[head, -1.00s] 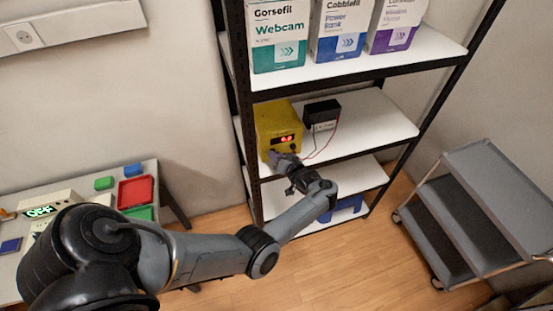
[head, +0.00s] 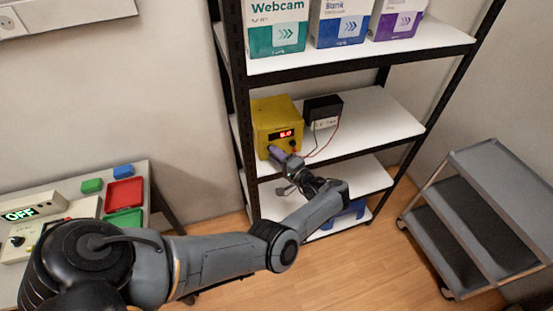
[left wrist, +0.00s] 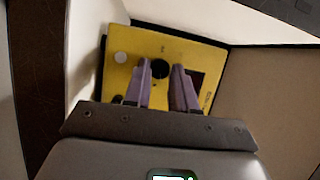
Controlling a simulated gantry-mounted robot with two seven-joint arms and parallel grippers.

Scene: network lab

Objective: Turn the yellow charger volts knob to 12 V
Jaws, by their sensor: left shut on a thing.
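The yellow charger (head: 266,118) stands on the middle shelf, with a lit red display (head: 286,133) whose digits are too small to read. In the left wrist view, its yellow front (left wrist: 119,78) fills the area ahead and shows a black round knob (left wrist: 160,68). My left gripper (head: 273,151) is at the lower front of the charger. In the left wrist view, its purple fingers (left wrist: 161,80) sit on either side of the knob, shut on it. The knob's pointer and scale cannot be read. My right gripper is not in view.
A black box (head: 323,108) with a white label stands right of the charger, with red and black wires between them. Shelf uprights (head: 236,90) stand close on the left. A grey cart (head: 500,160) is at the right. A table with red and green trays (head: 124,192) is at left.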

